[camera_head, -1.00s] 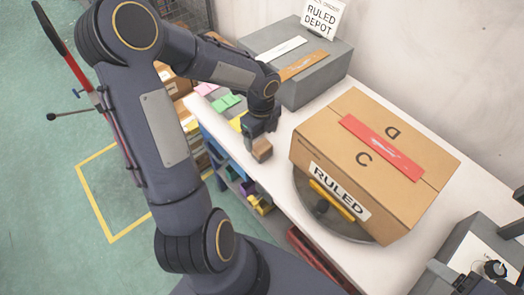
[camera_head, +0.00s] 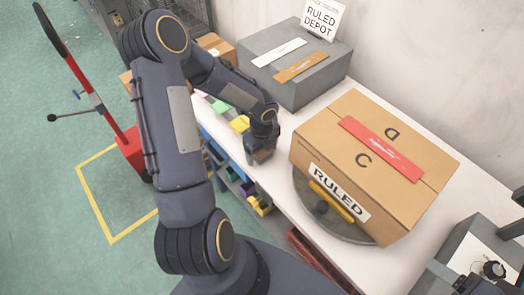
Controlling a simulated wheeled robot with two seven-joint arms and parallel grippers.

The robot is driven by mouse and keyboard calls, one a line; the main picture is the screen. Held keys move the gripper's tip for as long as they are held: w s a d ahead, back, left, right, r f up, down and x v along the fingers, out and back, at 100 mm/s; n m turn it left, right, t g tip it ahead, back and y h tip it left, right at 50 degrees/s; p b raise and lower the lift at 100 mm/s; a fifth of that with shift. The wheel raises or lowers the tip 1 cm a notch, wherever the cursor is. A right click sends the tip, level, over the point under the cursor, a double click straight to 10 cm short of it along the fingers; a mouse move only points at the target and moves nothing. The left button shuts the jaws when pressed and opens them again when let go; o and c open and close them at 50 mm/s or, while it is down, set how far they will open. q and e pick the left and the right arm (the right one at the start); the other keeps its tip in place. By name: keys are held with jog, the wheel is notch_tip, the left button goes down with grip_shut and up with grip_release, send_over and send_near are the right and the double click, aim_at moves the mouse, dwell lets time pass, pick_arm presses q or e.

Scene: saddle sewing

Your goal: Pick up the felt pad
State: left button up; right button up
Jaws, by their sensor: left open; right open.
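My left gripper (camera_head: 262,152) is open and points down at the front edge of the white bench, left of the large cardboard box. A small brown block showed at its fingertips earlier. Now the fingers mostly cover that spot, and I cannot tell if the block is the felt pad. Small flat coloured pieces lie on the bench beyond my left arm: a green one (camera_head: 220,107) and a yellow one (camera_head: 240,124). None can be surely named as the felt pad.
The cardboard box (camera_head: 330,135), labelled RULED, sits on a dark round turntable (camera_head: 345,229). A grey box (camera_head: 318,84) with white and orange strips stands behind. Coloured bins (camera_head: 247,189) are under the bench edge. A red-handled cart (camera_head: 130,150) stands on the floor at left.

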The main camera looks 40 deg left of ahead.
pick_arm(q)
jog(key=c, duration=1.1)
jog(key=shift+r, duration=0.1)
jog(key=shift+r, duration=0.45)
notch_tip(320, 180, up, 2)
jog(key=shift+r, duration=0.25)
jog(key=s+d+r, duration=0.8)
jog(key=s+r, duration=0.1)
jog(key=s, duration=0.2)
jog(key=shift+s+d+r+b, duration=0.15)
jog(key=shift+d+r+b, duration=0.1)
jog(key=shift+b, duration=0.2)
jog(key=shift+a, duration=0.1)
